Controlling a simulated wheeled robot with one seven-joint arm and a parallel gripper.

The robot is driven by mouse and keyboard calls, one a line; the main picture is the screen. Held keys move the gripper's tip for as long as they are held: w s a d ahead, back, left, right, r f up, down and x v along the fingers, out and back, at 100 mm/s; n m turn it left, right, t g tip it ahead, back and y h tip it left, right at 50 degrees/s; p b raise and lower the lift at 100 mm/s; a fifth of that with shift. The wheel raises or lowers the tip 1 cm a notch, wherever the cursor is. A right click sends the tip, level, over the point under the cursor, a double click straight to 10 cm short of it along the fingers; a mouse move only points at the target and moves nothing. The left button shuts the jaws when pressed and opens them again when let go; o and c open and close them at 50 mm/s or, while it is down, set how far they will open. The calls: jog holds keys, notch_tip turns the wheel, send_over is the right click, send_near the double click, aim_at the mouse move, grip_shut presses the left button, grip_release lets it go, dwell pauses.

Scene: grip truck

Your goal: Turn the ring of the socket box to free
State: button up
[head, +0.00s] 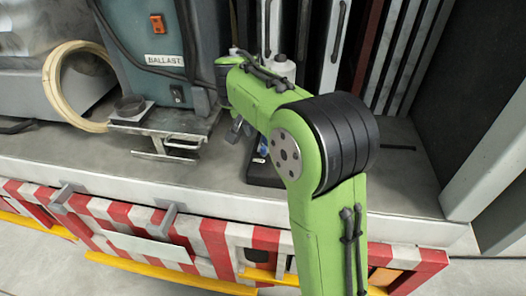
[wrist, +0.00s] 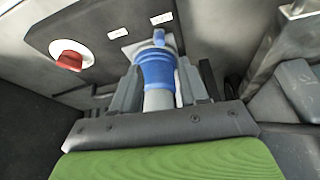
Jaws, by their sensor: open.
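The socket box is a dark panel (wrist: 100,35) in the wrist view, with small white labels. A plug with a blue ring (wrist: 158,70) stands out from its pale socket plate, with a grey body below the ring. My gripper (wrist: 159,84) has its fingers open on both sides of the blue ring and grey body; I cannot tell whether they touch. In the head view my green arm hides most of the box, and only a dark base (head: 262,172) and a bit of blue show beside my gripper (head: 238,132).
A red knob (wrist: 68,58) sits on the panel left of the ring. In the head view, a grey ballast unit (head: 150,60) and a coiled pale cable (head: 55,95) stand to the left. Upright panels (head: 400,55) stand behind. The truck deck has bare room at right.

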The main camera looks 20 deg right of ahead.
jog(key=b+x, duration=0.2)
jog(key=x, duration=0.7)
jog(key=shift+f, duration=0.2)
jog(key=shift+c, duration=0.4)
jog(key=shift+r, duration=0.1)
grip_shut()
